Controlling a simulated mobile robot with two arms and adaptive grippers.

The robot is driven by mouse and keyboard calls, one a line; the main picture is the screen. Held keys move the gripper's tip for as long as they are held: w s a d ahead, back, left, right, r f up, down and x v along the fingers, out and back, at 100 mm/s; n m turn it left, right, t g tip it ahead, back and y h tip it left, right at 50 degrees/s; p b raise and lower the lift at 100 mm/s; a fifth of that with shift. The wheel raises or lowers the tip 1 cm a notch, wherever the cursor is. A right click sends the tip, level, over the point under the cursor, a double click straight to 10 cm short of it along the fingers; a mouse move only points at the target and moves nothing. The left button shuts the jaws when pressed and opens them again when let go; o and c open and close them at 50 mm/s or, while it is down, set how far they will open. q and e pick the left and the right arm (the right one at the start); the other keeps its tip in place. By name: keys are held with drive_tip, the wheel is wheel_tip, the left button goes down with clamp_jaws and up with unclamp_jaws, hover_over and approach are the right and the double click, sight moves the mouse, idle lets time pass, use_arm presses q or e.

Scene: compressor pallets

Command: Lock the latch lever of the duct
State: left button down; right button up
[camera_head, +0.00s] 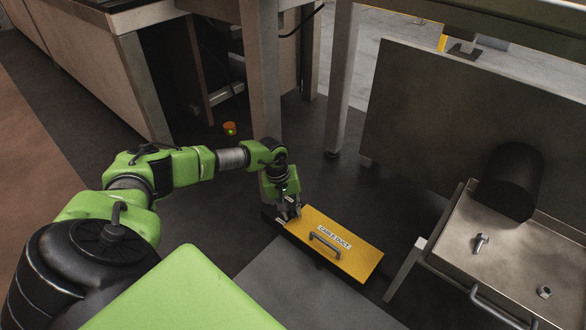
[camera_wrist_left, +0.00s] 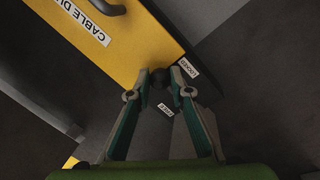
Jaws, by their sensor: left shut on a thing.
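The duct's yellow cover (camera_head: 353,262) lies low on the floor, with a grey handle and a label reading "CABLE DUCT". It also fills the upper left of the left wrist view (camera_wrist_left: 135,45). My left gripper (camera_head: 291,211) is at the cover's left end. In the left wrist view my left gripper (camera_wrist_left: 158,80) is shut on the dark round knob of the latch lever (camera_wrist_left: 158,75), beside the cover's edge. A small label (camera_wrist_left: 188,68), seemingly "LOCKED", is right of the knob; another (camera_wrist_left: 166,110) lies below it. The rest of the lever is hidden or too dark. My right gripper is not in view.
A metal table (camera_head: 500,245) with a bolt, a nut and a black cylinder (camera_head: 510,180) stands at the right. A workbench (camera_head: 95,70) stands at the upper left. A small orange object (camera_head: 230,128) lies behind my left arm.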

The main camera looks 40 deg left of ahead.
use_arm(q)
drive_tip(key=shift+s+m, duration=0.2)
drive_tip(key=shift+m, duration=0.1)
drive_tip(key=c, duration=1.8)
unclamp_jaws()
drive_tip(key=shift+r, duration=0.1)
drive_tip(key=shift+a+r, duration=0.15)
drive_tip(key=shift+r, duration=0.15)
drive_tip(key=r, duration=0.3)
drive_tip(key=s+a+r, duration=0.1)
drive_tip(key=r, duration=0.7)
drive_tip(key=shift+s+a, duration=0.2)
drive_tip(key=shift+s, duration=0.1)
